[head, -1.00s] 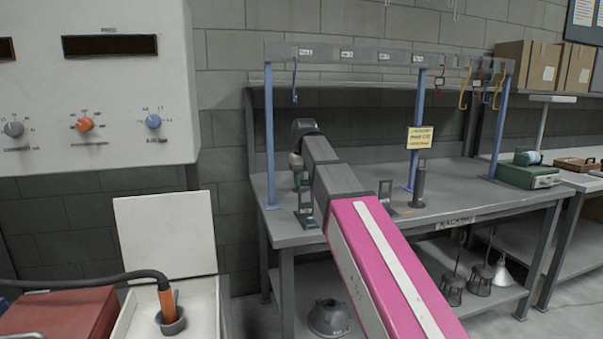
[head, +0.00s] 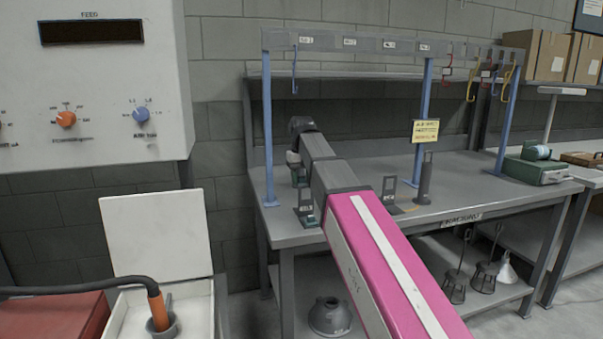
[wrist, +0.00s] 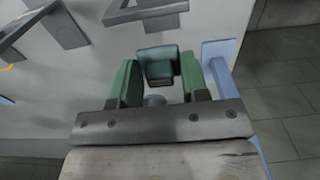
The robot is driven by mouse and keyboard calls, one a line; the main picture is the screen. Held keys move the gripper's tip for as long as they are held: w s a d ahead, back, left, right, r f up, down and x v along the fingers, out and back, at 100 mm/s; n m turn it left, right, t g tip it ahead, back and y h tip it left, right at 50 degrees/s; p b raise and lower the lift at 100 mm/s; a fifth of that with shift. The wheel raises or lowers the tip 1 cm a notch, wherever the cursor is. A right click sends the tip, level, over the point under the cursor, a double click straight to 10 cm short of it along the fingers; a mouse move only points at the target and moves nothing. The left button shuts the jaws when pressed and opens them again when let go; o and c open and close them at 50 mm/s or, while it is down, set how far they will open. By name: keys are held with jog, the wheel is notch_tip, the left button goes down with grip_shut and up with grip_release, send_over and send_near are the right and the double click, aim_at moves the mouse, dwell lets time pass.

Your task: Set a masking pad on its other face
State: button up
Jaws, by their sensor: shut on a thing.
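In the wrist view a small teal-green block (wrist: 157,66) with a dark lower face, which looks like a masking pad, sits between the green fingers of my gripper (wrist: 158,84). The fingers are shut on it, above the light grey bench top. A small rounded grey thing shows below it, partly hidden. In the head view my gripper (head: 296,170) hangs near the bench's left end, mostly hidden by my arm; the held block is not clear there. A labelled upright stand (head: 306,208) is close by, with a teal bit at its foot.
The grey bench (head: 460,190) carries a rack with blue posts (head: 268,140) and hooks. One post stands close beside my gripper in the wrist view (wrist: 218,55). A second stand (head: 389,192) and a dark holder (head: 425,182) are to the right. Bench between holder and right post is clear.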

jog(key=shift+f, duration=4.7)
jog(key=shift+f, duration=0.15)
jog(key=o, duration=1)
